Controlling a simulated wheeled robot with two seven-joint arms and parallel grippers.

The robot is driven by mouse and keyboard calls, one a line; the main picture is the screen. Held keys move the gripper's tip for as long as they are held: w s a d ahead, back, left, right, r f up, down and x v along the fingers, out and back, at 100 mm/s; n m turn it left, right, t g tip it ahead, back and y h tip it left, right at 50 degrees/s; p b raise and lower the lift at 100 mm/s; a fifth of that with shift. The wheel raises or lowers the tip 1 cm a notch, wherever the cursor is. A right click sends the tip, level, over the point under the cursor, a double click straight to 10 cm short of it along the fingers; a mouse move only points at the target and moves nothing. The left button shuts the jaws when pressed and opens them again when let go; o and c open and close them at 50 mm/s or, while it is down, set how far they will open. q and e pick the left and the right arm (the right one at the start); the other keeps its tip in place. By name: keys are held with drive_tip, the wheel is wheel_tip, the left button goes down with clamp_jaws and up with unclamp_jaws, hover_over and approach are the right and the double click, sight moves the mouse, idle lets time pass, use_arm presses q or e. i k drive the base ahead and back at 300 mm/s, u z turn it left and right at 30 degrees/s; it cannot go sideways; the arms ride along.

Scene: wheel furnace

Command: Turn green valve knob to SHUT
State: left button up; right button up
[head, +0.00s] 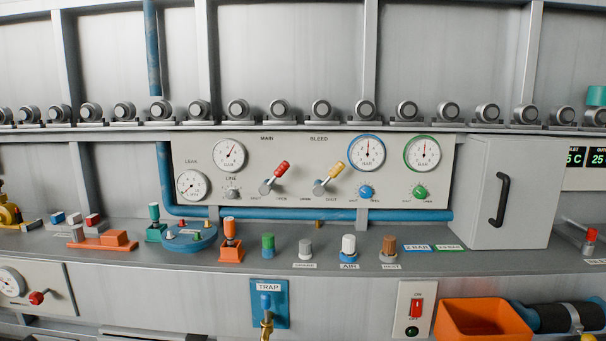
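The green valve knob (420,192) is on the right part of the pale control panel (300,144), below the green-ringed gauge (422,153). Small labels sit at its lower left and lower right, with what looks like OPEN on the right. The print is too small to read surely, and I cannot tell exactly where the knob's mark points. The green-ringed gauge's needle points about straight up. Neither of my grippers shows in the head view.
A blue knob (366,192) sits left of the green one. Red (275,177) and yellow (329,177) levers are further left. A grey cabinet (500,195) juts out right of the panel. Several small knobs stand on the shelf below, including a brown one (389,246).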

sight(419, 191)
drive_tip(key=z, duration=0.45)
drive_tip(key=i, duration=1)
drive_tip(key=u, duration=0.5)
